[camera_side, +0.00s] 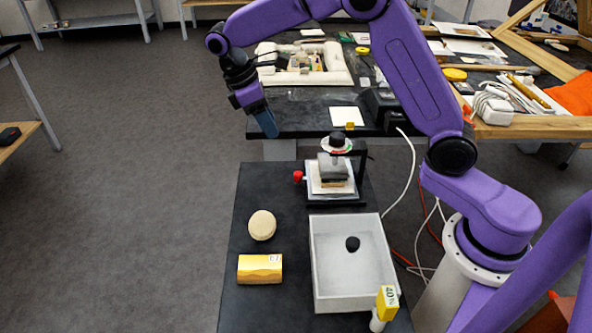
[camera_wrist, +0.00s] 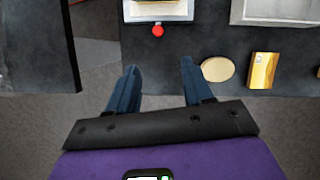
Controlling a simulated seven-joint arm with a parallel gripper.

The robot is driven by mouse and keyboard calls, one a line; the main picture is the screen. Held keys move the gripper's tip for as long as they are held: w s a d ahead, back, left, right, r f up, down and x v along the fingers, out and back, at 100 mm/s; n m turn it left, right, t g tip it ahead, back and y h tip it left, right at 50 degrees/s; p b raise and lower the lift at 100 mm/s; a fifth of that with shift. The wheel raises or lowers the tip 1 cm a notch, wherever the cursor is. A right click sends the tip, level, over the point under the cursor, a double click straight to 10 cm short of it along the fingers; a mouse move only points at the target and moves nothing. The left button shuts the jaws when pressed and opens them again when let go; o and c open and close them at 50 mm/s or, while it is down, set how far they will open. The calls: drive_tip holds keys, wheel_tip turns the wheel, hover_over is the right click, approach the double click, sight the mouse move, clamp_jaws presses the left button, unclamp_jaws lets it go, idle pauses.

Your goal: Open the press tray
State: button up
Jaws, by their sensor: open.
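A small black press (camera_side: 361,172) stands at the far end of the dark bench, with a round dial and black knob on top. Its pale tray (camera_side: 318,187) sits in the frame beneath a grey block, and a red knob (camera_side: 298,176) sticks out on the left. The wrist view shows the red knob (camera_wrist: 157,31) at the tray's (camera_wrist: 130,18) near edge. My gripper (camera_side: 268,130) is up and to the left of the press. In the wrist view its blue fingers (camera_wrist: 159,68) are spread and empty, pointing toward the red knob with a gap between.
A round beige disc (camera_side: 262,225), a gold block (camera_side: 260,269) and a grey-white bin (camera_side: 318,262) with a dark lump (camera_side: 352,243) share the bench. A yellow tag (camera_side: 387,301) is at the bin's corner. A cluttered table (camera_side: 290,122) stands behind. Floor left of the bench is clear.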

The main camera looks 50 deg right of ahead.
sight(297, 173)
drive_tip(key=x, duration=1.7)
drive_tip(key=shift+w+d+f, duration=0.2)
drive_tip(key=shift+d+f, duration=0.05)
clamp_jaws()
